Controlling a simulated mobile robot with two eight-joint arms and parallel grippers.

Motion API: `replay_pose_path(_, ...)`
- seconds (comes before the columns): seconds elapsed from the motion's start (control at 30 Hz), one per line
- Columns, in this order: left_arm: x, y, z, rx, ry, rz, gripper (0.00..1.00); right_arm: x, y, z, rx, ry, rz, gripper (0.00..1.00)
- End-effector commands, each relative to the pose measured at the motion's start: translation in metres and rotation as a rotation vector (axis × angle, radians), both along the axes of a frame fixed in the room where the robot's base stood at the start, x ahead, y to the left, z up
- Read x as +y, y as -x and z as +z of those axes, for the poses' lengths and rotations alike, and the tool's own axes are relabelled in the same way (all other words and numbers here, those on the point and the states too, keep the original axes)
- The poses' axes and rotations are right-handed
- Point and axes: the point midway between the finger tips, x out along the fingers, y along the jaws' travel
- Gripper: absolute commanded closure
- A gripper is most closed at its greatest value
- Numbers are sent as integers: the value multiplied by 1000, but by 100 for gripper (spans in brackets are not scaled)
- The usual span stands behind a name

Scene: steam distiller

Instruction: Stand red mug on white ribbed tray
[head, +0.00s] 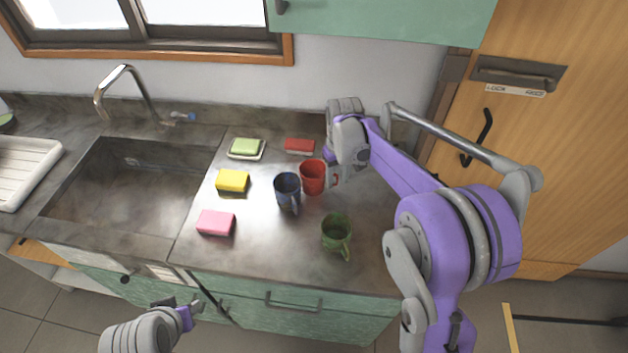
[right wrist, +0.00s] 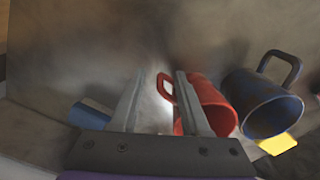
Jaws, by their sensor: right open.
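The red mug (head: 312,178) stands upright on the counter, just right of the dark blue mug. My right gripper (head: 338,178) is at its right side, low over the counter. In the right wrist view my right gripper (right wrist: 160,75) is open. The handle of the red mug (right wrist: 212,108) shows between the two fingers, and one finger overlaps the mug's body. I cannot tell whether they touch. The white ribbed tray (head: 22,170) lies empty at the far left, beyond the sink. My left gripper (head: 186,308) is low in front of the counter; its jaw opening is unclear.
The blue mug (head: 288,188) is close beside the red one, and a green mug (head: 336,235) stands nearer the front. Yellow (head: 233,181), pink (head: 216,222), green (head: 245,147) and red (head: 300,146) sponges lie around. The sink (head: 130,185) and faucet (head: 128,88) lie between mugs and tray.

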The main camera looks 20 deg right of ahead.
Motion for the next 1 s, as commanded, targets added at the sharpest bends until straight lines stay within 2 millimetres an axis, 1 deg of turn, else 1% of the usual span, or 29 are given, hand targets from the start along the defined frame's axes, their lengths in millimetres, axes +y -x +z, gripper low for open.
replay_pose_path(0.1,0,0,0,0,0,0,60,0,0,-5,0,0,0,54)
replay_pose_path(0.27,0,0,0,0,0,0,60,0,0,-5,0,0,0,54)
replay_pose_path(0.3,0,0,0,0,0,0,60,0,0,-5,0,0,0,57)
replay_pose_path(0.37,0,0,0,0,0,0,60,0,0,-5,0,0,0,68)
replay_pose_path(0.4,0,0,0,0,0,0,60,0,0,-5,0,0,0,76)
replay_pose_path(0.53,0,0,0,0,0,0,60,0,0,-4,0,0,0,99)
replay_pose_path(0.57,0,0,0,0,0,0,60,0,0,-4,0,0,0,100)
replay_pose_path(1.0,0,0,0,0,0,0,60,0,0,-4,0,0,0,100)
